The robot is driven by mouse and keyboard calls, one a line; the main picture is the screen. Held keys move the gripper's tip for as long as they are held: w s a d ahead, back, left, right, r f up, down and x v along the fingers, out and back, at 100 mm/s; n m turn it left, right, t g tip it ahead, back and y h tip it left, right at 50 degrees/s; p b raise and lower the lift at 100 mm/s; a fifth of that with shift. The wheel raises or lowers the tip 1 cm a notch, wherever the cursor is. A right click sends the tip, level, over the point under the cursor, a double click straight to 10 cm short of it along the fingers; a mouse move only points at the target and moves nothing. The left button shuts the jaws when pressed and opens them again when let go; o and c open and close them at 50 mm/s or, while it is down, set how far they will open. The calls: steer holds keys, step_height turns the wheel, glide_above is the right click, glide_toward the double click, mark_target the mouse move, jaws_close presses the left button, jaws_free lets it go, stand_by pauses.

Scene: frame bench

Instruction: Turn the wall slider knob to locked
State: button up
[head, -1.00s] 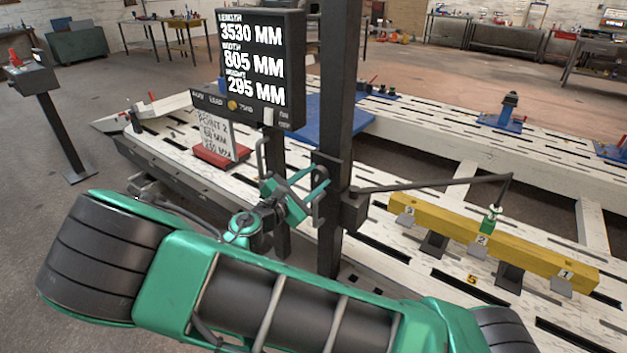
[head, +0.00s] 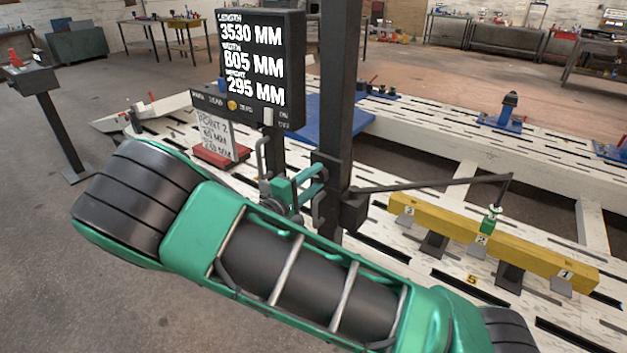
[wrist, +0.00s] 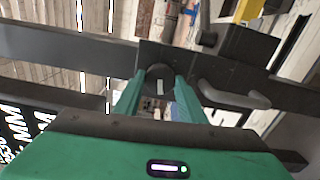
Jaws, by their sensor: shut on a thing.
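The slider knob (wrist: 160,77) is a round dark knob with a white line mark, on the dark slider block (wrist: 220,55). In the wrist view, the green fingers of my gripper (wrist: 159,86) lie on both sides of the knob and are shut on it. The white mark runs roughly up and down in that view. In the head view, my gripper (head: 318,180) reaches the near side of the slider block (head: 354,210) on the upright dark post (head: 339,85). The knob itself is hidden there by the fingers.
A black display (head: 260,70) stands just left of the post. A dark handle (wrist: 235,97) sticks out beside the knob. A thin rod (head: 430,185) runs from the block over a yellow beam (head: 440,222). The white slotted bench (head: 420,120) lies beyond.

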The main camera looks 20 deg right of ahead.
steer(key=shift+a+f+m, duration=0.1)
steer(key=shift+a+m, duration=0.05)
steer(key=shift+m, duration=1.15)
steer(key=shift+f+m, duration=0.1)
steer(key=shift+m, duration=0.2)
steer(key=o, duration=1)
steer(key=shift+o, duration=0.2)
steer(key=v, duration=1)
steer(key=shift+s+a, duration=0.15)
steer(key=shift+a, duration=0.1)
